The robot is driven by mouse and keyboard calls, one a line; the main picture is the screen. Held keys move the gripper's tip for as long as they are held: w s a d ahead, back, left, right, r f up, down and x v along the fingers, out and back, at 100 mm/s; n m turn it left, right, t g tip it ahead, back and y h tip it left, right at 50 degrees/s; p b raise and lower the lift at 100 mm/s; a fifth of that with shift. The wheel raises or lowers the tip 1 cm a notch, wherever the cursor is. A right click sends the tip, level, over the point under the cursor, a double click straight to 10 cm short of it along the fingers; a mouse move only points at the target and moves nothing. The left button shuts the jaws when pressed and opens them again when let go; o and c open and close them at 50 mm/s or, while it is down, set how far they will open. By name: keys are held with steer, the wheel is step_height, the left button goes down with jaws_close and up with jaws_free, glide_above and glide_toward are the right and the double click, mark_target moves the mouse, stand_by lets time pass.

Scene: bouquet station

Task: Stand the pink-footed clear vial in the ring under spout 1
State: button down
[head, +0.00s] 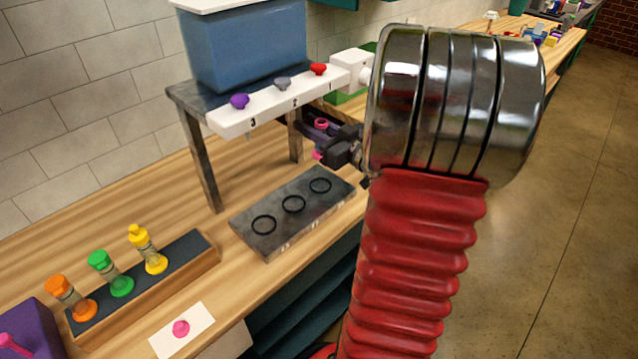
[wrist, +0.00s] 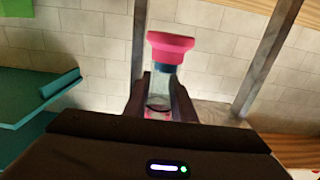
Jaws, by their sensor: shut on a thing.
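My gripper (head: 327,141) is shut on the clear vial, which is held above and behind the ring block. In the head view, pink parts of the vial (head: 320,124) show at the jaws, with the clear body mostly hidden. The wrist view shows the clear vial (wrist: 159,90) between the fingers, with a wide pink end at the top and pink low down by the jaws. Ring 1 (head: 320,185) is the right-hand ring on the grey block (head: 270,243) and is empty. Spout 1 is under the red knob (head: 318,69); its tip is unclear.
Rings 2 (head: 293,204) and 3 (head: 264,224) are empty. A stand leg (head: 295,138) rises close to my gripper. A rack (head: 195,259) holds orange, green and yellow vials. A blue tank (head: 250,45) sits above.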

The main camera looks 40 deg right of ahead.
steer(key=shift+a+f, duration=0.1)
steer(key=shift+f, duration=2.8)
steer(key=shift+f, duration=2.05)
steer(key=c, duration=1.5)
jaws_free()
steer(key=shift+f, duration=0.15)
steer(key=shift+s, duration=0.5)
steer(key=s, duration=1.1)
